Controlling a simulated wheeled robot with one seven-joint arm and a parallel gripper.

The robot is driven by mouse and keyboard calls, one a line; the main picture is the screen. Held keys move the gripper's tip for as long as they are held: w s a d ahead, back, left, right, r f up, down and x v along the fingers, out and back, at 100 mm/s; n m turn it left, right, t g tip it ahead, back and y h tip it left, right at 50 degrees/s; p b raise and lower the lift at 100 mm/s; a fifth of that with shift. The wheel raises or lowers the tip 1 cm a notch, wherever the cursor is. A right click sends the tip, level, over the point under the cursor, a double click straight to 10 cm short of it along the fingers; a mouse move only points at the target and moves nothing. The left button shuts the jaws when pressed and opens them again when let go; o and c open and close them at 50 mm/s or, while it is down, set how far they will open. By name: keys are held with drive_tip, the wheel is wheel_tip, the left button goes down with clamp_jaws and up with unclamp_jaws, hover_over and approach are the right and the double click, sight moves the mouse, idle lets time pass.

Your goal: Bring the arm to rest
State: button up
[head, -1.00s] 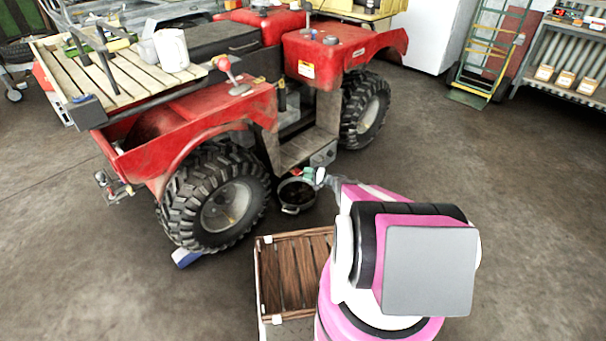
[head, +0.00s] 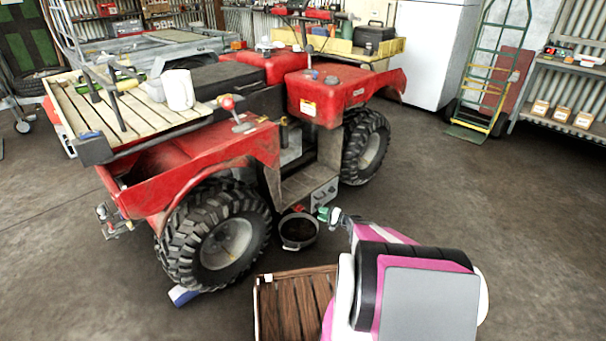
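My pink and white arm (head: 400,262) reaches forward from the lower right, over the floor beside a red quad bike (head: 230,150). My gripper (head: 328,214) is small and far off at the arm's end, near the quad's footwell side. A green and white bit shows at its tip. I cannot tell whether that is held or lies behind, nor whether the fingers are open or shut. A dark round pan (head: 298,245) stands on the floor just left of and below the gripper in the picture.
A wooden slatted crate (head: 268,310) stands left of my arm, partly hidden by it. A green hand truck (head: 490,75) and a shelf (head: 560,90) stand at the back right. Floor on the right is clear.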

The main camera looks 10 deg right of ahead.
drive_tip(key=s+a+r+n+g+h, duration=0.2)
drive_tip(key=s+a+r+g+h, duration=0.15)
drive_tip(key=s+a+r, duration=0.4)
drive_tip(key=s+a+r+n+g+h, duration=0.25)
drive_tip(key=s+a+r+g, duration=0.25)
drive_tip(key=s+r, duration=0.45)
drive_tip(key=s+d+r+n+h, duration=0.2)
drive_tip(key=s+r+h, duration=0.7)
drive_tip(key=s+r, duration=0.7)
wheel_tip(320, 180, up, 2)
drive_tip(key=shift+r, duration=0.1)
